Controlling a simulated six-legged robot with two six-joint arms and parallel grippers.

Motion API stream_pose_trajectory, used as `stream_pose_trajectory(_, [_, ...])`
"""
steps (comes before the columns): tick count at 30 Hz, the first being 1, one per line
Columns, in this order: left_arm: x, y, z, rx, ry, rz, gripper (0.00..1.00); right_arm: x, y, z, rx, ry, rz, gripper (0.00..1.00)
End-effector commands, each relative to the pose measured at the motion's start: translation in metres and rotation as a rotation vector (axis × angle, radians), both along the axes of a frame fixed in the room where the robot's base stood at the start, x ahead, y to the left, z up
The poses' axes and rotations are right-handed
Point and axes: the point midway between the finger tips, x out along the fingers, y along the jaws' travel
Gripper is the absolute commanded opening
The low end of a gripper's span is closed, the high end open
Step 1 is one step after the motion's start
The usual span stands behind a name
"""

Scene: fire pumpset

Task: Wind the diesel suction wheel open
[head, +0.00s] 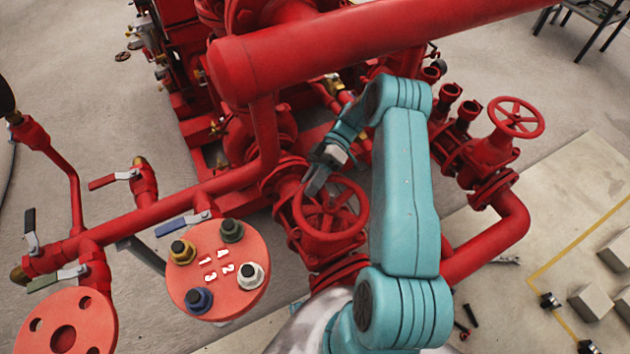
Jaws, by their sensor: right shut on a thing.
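A red spoked handwheel (331,208) sits on a red valve in the middle of the head view, below the big red overhead pipe. My right gripper (316,182) reaches down from my teal arm at the wheel's far left side. Its dark fingers are shut on the wheel's rim. The fingertips are small and partly hidden, so the exact grip on the rim is hard to see. A second red handwheel (516,117) stands on another valve at the right, apart from my arm. My left gripper is not in view.
A large red pipe (370,37) crosses above. Lever valves, one with a blue handle (182,223), line the left pipe. Grey blocks (590,302) and bolts lie on the floor at right.

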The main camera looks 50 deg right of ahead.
Motion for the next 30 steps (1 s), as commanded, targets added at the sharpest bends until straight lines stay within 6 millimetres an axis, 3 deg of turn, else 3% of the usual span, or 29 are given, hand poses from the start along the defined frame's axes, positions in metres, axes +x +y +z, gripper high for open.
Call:
stream_pose_trajectory(5, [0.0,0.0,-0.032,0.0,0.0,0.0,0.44,0.002,0.012,-0.01,-0.004,-0.004,0.151,0.0])
stream_pose_trajectory(15, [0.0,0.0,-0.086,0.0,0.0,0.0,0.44,0.002,0.025,-0.01,-0.002,-0.002,0.34,0.0])
stream_pose_trajectory(21, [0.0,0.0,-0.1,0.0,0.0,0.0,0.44,0.001,0.028,-0.006,0.0,0.001,0.392,0.0])
stream_pose_trajectory(30, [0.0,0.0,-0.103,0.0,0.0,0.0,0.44,0.0,0.03,-0.004,0.002,0.003,0.412,0.0])
